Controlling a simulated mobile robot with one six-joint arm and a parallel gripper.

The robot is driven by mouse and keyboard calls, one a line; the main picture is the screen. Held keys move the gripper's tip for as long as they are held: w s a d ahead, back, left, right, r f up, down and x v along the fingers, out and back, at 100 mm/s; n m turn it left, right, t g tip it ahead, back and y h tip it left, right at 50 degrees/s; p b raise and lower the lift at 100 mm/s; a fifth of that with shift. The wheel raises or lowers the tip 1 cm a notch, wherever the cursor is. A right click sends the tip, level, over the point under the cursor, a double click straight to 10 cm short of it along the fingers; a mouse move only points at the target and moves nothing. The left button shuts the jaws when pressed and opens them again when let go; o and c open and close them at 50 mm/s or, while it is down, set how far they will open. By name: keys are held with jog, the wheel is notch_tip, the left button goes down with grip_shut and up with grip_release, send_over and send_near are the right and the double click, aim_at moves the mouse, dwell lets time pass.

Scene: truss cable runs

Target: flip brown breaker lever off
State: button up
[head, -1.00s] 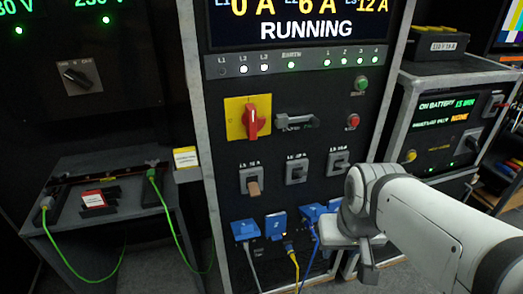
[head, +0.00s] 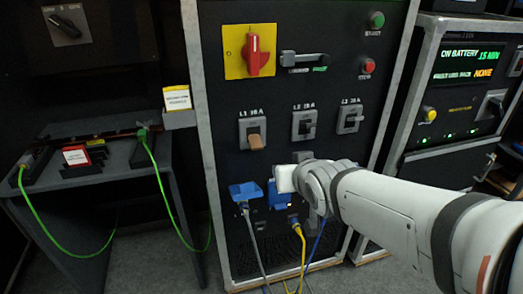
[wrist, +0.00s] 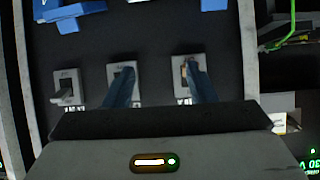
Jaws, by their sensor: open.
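The brown breaker lever (head: 257,142) sticks out and downward from the leftmost breaker (head: 252,127), labelled L1, on the black panel. In the wrist view, where the panel appears upside down, that breaker (wrist: 186,66) is at the right and a sliver of the brown lever (wrist: 184,71) shows beside my right finger. My gripper (wrist: 160,70) is open and empty. Its right finger overlaps the L1 breaker and its left finger overlaps the middle breaker (wrist: 115,72); contact cannot be told. In the head view my fingers are hidden, and my wrist is below and right of the lever.
The middle breaker (head: 305,125) and right breaker (head: 350,117) have dark levers. A red rotary switch (head: 254,52) on a yellow plate is above. Blue plugs (head: 246,192) with cables hang below. A table (head: 120,171) with green cables stands at left.

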aim_at(257, 149)
jog(key=w+a+t+b, duration=0.2)
jog(key=w+b, duration=0.1)
jog(key=w+a+f+t+y+b, duration=0.1)
jog(key=w+a+t+b, duration=0.1)
jog(key=w+a+b, duration=0.1)
jog(key=w+a+f+t+y+b, duration=0.1)
jog(key=w+a+t+b, duration=0.1)
jog(key=w+b, duration=0.2)
jog(key=shift+w+a+f+n, duration=0.1)
jog(key=shift+w+a+n, duration=0.3)
jog(key=shift+w, duration=0.1)
jog(key=shift+c, duration=0.3)
jog(key=shift+f+b, duration=0.1)
jog(key=shift+b, duration=0.3)
jog(key=c, duration=0.9)
